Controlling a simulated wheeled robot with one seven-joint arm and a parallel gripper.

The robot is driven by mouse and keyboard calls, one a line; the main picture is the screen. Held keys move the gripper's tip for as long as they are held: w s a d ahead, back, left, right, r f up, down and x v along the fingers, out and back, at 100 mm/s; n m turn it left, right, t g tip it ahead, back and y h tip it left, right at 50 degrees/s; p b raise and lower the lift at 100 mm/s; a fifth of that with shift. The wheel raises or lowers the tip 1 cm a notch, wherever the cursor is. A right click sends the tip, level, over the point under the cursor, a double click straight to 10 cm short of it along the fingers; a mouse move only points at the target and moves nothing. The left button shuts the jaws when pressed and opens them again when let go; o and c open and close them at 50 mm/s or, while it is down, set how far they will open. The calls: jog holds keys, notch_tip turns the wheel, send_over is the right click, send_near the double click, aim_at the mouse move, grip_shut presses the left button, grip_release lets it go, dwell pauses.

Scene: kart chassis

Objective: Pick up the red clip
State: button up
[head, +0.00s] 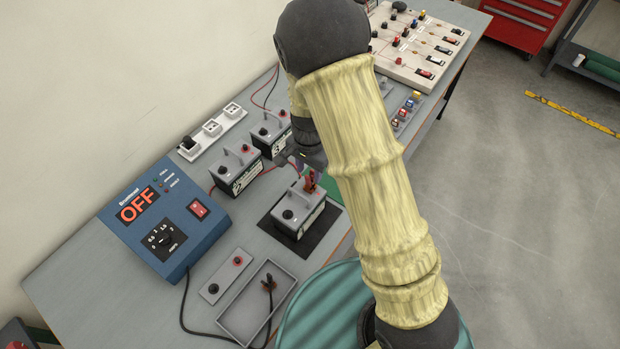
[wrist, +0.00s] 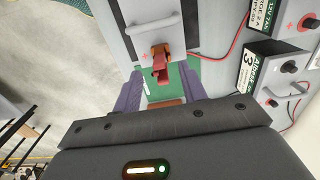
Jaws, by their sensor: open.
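The red clip (head: 310,184) sits on the red terminal of the grey battery (head: 297,212) that stands on a black mat (head: 278,238). In the wrist view the red clip (wrist: 161,66) shows at the top centre, and the battery (wrist: 152,15) lies beyond it. My gripper (wrist: 160,82) is open and empty, with one purple finger to each side of the clip's near end. I cannot tell whether the fingers touch it. In the head view my gripper (head: 304,168) is partly hidden by my arm, close to the clip.
Two more batteries (head: 237,168) (head: 271,134) stand behind. A blue charger (head: 165,218) reading OFF is at the left. A grey tray (head: 240,308) with a black clip (head: 269,285) lies at the front. A white board (head: 415,48) stands at the back right.

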aim_at(310, 180)
jog(key=shift+f, duration=0.35)
jog(key=shift+w+d+f+p, duration=0.15)
jog(key=shift+f+p, duration=0.45)
jog(key=shift+f, duration=0.7)
jog(key=shift+w+a+f+p, duration=0.1)
jog(key=shift+f+p, duration=0.5)
jog(key=shift+f, duration=0.7)
grip_shut()
